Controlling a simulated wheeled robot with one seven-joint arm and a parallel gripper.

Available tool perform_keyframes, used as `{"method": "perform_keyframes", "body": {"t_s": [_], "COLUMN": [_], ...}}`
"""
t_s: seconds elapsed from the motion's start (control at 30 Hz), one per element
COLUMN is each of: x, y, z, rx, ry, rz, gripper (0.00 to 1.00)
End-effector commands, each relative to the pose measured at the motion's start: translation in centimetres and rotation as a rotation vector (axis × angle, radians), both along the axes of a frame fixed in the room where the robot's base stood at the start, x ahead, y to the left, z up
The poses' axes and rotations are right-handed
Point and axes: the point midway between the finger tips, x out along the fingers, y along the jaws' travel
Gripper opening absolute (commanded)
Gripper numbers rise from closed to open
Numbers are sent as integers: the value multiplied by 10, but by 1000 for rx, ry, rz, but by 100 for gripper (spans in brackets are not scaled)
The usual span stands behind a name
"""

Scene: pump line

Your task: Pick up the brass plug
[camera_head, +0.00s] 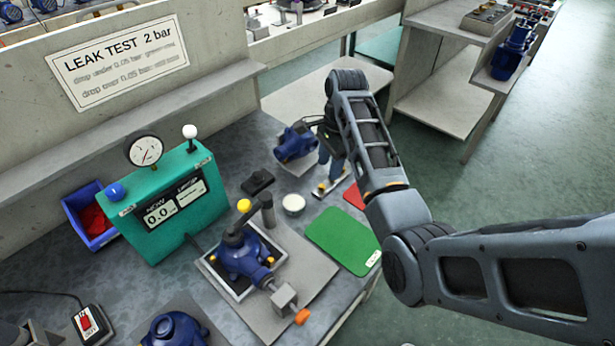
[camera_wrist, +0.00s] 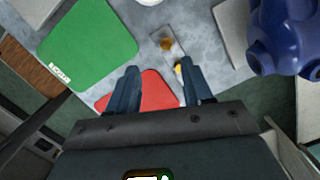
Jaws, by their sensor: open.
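In the wrist view a small brass piece (camera_wrist: 167,44) sits on a grey plate (camera_wrist: 158,35), just beyond my fingertips. A second brass-coloured bit (camera_wrist: 178,69) shows beside the right finger, partly hidden. I cannot tell which is the brass plug. In the head view brass (camera_head: 320,187) shows on the small plate, close under my gripper (camera_head: 331,168). The wrist view shows my gripper (camera_wrist: 160,67) with its two fingers well apart and nothing held between them. It is above the bench, over the near side of the plate.
A blue pump body (camera_head: 295,142) stands close beside my gripper. A green mat (camera_head: 343,240), a red mat (camera_head: 354,195) and a round white-topped dish (camera_head: 293,204) lie nearby. The teal leak tester (camera_head: 178,215) and a clamped blue pump (camera_head: 240,260) stand left on the bench.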

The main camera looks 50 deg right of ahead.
Motion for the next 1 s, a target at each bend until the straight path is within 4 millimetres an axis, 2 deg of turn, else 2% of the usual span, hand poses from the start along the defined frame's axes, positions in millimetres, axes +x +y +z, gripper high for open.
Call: {"method": "perform_keyframes", "body": {"t_s": [0.37, 0.7, 1.0], "x": [2, 6, 6], "y": [2, 5, 6], "z": [-29, -73, -78], "rx": [1, 0, 0], "ry": [2, 1, 0], "rz": [-1, -1, -1], "gripper": [50, 50, 50]}}
